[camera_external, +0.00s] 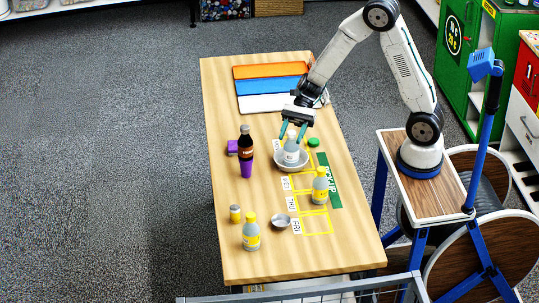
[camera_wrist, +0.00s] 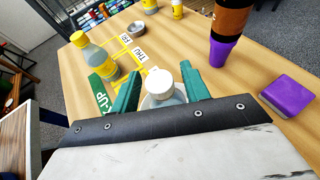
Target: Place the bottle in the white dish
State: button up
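A pale grey bottle with a white cap (camera_wrist: 160,82) stands upright in the white dish (camera_external: 291,165) on the table; the bottle also shows in the external view (camera_external: 291,153). My gripper (camera_external: 293,132) points down over the dish, its green fingers on either side of the bottle's top. In the wrist view, the fingers (camera_wrist: 160,84) stand apart with a gap beside the cap, so the gripper looks open around the bottle. The wrist view hides most of the dish and the bottle's lower part.
A dark brown bottle in a purple cup (camera_external: 246,165) and a purple block (camera_external: 232,147) stand left of the dish. Yellow-labelled bottles (camera_external: 320,188) (camera_external: 251,235), a small jar (camera_external: 235,214) and a grey bowl (camera_external: 281,221) are nearer the front. A striped tray (camera_external: 270,85) lies behind.

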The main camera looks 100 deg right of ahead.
jog(key=shift+d+r, duration=0.2)
jog(key=shift+r, duration=0.05)
jog(key=v, duration=1.1)
jog(key=s+a+r+n+g+h, duration=0.2)
jog(key=s+a+r+n+g, duration=0.1)
jog(key=s+a+n, duration=0.3)
jog(key=s+a+r+n+g+h, duration=0.2)
jog(key=s+a+r+n+g, duration=0.1)
jog(key=s+a+n, duration=0.4)
jog(key=s+a+r+n+t+h, duration=0.1)
jog(key=s+a+r+n+h, duration=0.1)
jog(key=s+n+h, duration=0.5)
jog(key=s+n, duration=0.3)
jog(key=shift+r+n+h, duration=0.15)
jog(key=shift+n+h, duration=0.25)
